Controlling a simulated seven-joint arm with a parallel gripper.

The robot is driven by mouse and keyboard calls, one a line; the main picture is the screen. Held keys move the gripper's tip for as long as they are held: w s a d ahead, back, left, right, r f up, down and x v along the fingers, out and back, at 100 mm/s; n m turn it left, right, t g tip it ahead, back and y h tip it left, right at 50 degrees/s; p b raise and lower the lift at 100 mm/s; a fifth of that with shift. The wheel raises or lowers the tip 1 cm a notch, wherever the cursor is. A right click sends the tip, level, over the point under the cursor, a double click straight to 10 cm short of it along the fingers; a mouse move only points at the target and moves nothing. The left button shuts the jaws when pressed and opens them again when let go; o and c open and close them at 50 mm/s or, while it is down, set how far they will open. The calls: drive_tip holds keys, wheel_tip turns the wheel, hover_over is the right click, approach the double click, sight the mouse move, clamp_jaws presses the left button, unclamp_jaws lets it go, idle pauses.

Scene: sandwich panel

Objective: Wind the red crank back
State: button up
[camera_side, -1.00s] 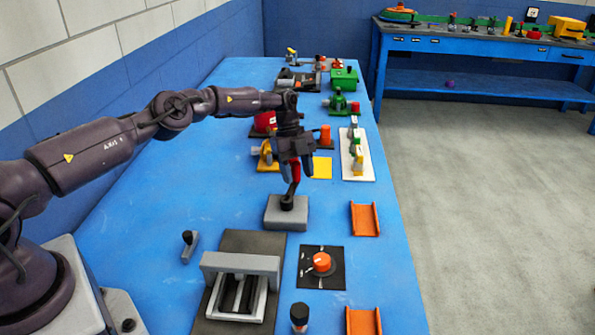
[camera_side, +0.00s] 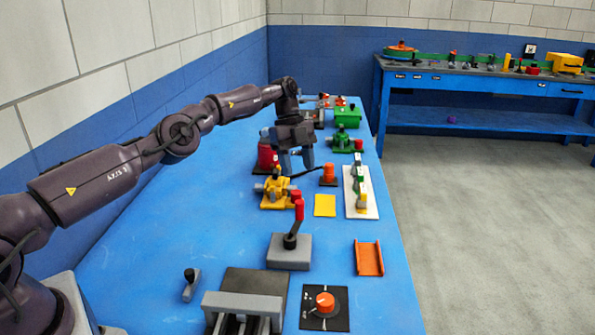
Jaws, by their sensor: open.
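A red block-like body (camera_side: 267,156) stands on a dark base towards the back left of the blue table. My gripper (camera_side: 297,166) hangs just right of it and hides part of it. The jaws point down, open, with nothing seen between them. A thin dark bar (camera_side: 309,172) runs right from below the jaws. I cannot tell whether it is a crank arm of the red body.
A yellow valve (camera_side: 274,188) with a red knob sits just in front of my gripper. An orange cylinder (camera_side: 328,174) and a white strip with several parts (camera_side: 371,206) stand to the right. The table left of the grey block is mostly clear.

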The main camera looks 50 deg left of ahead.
sight(295, 224)
drive_tip(key=shift+c, duration=0.7)
drive_tip(key=shift+n+t, duration=0.3)
drive_tip(key=shift+n, duration=0.2)
drive_tip(key=a+r, duration=0.1)
drive_tip(key=a, duration=0.1)
drive_tip(key=s+a, duration=0.1)
drive_tip(key=a, duration=0.1)
drive_tip(key=a+r, duration=0.1)
drive_tip(key=a, duration=0.1)
drive_tip(key=shift+s+a+r, duration=0.25)
drive_tip(key=shift+s+r, duration=0.1)
clamp_jaws()
drive_tip(key=s+a+f+n+t, duration=0.1)
drive_tip(key=s+a+n+t, duration=0.4)
drive_tip(key=n, duration=0.7)
drive_tip(key=w+d+f+n+t, duration=0.1)
drive_tip(key=w+d+f+n, duration=0.4)
drive_tip(key=d+f+n, duration=0.4)
drive_tip(key=shift+d+f+n+t, duration=0.3)
drive_tip(key=shift+f, duration=1.05)
